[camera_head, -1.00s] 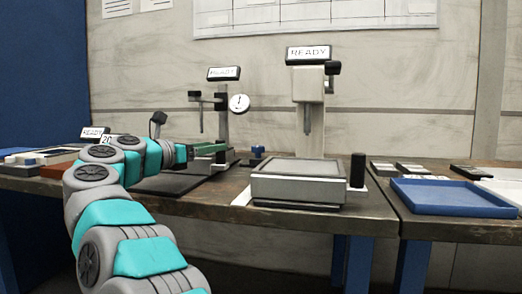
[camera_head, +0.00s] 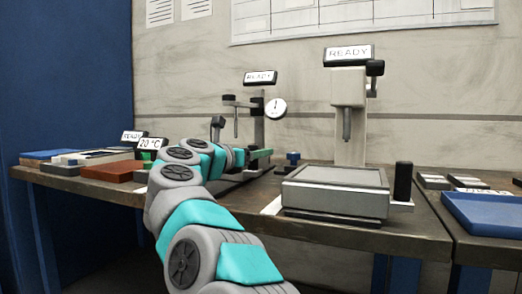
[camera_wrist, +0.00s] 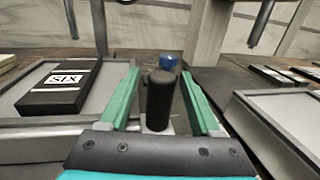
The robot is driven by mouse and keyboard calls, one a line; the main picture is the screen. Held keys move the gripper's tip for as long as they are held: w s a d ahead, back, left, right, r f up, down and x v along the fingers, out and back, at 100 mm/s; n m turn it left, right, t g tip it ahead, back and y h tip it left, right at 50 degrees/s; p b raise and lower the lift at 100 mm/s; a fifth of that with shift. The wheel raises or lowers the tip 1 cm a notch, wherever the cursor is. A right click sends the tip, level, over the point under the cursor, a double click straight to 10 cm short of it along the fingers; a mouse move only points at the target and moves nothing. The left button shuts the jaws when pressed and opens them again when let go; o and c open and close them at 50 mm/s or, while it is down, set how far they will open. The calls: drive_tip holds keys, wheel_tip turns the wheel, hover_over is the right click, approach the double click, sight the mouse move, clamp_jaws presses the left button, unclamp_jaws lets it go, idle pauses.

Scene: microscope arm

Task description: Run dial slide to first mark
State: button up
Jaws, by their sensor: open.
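The dial stand (camera_head: 258,125) is on the bench left of centre in the head view, with a round white dial (camera_head: 275,108) on its right and a READY sign above. Its slide and marks cannot be made out. My gripper (camera_head: 262,154) reaches low at the foot of this stand. In the wrist view its green fingers (camera_wrist: 158,76) are open, one on each side of an upright black knob (camera_wrist: 160,98). Contact with the knob cannot be told. A grey plate (camera_wrist: 22,128) at left in the wrist view bears a black block (camera_wrist: 62,90) labelled SIX.
A blue knob (camera_wrist: 168,62) stands just behind the black one; a blue knob shows in the head view (camera_head: 292,158). A larger instrument with a grey stage (camera_head: 335,198) and black handle (camera_head: 403,180) is to the right. A blue tray (camera_head: 485,215) is at far right.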

drive_tip(key=shift+x, duration=1)
clamp_jaws()
idle(0.7)
